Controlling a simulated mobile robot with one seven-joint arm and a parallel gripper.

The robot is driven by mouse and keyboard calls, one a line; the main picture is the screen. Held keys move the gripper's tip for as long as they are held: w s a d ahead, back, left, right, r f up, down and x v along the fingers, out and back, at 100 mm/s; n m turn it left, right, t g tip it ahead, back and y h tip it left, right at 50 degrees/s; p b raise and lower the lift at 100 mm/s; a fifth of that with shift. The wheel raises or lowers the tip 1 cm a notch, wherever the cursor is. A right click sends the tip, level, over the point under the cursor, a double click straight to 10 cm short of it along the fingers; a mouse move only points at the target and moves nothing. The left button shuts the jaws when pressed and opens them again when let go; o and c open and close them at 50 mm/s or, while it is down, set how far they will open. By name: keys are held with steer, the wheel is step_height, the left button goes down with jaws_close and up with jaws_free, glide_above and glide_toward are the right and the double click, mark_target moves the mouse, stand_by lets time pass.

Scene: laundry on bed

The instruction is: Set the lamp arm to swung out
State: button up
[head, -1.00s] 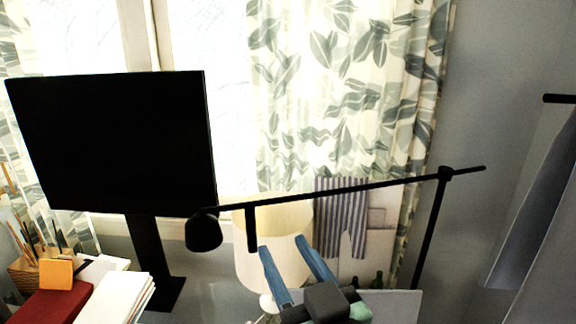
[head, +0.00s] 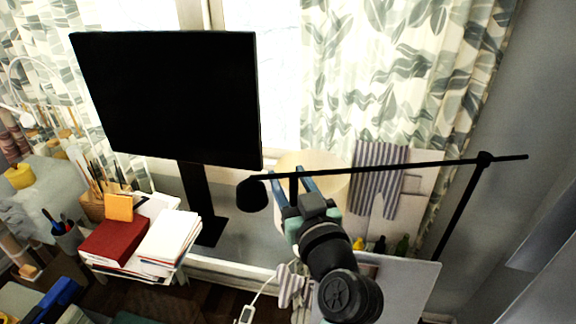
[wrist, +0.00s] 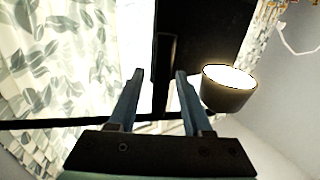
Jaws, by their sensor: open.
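The black lamp arm (head: 400,166) stretches nearly level across the head view from its pivot (head: 485,158) on a slanted post at the right. The dark lamp head (head: 252,194) hangs at its left end. A short black handle (head: 293,187) hangs from the arm near the head. My gripper (head: 291,181) is open, its blue fingers on either side of the handle. In the wrist view, the handle (wrist: 164,72) stands between my open fingers (wrist: 158,75), with visible gaps. The lit lamp head (wrist: 229,90) is just right of them.
A black monitor (head: 170,95) stands behind and left of the lamp head. A red book (head: 115,240) and stacked papers (head: 170,240) lie at lower left. A pale round shade (head: 318,185) and striped cloth (head: 378,180) are behind the lamp arm. Leafy curtains (head: 405,70) hang behind.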

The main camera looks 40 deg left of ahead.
steer(key=shift+w+a, duration=0.2)
steer(key=shift+a, duration=0.25)
jaws_close()
stand_by(1.2)
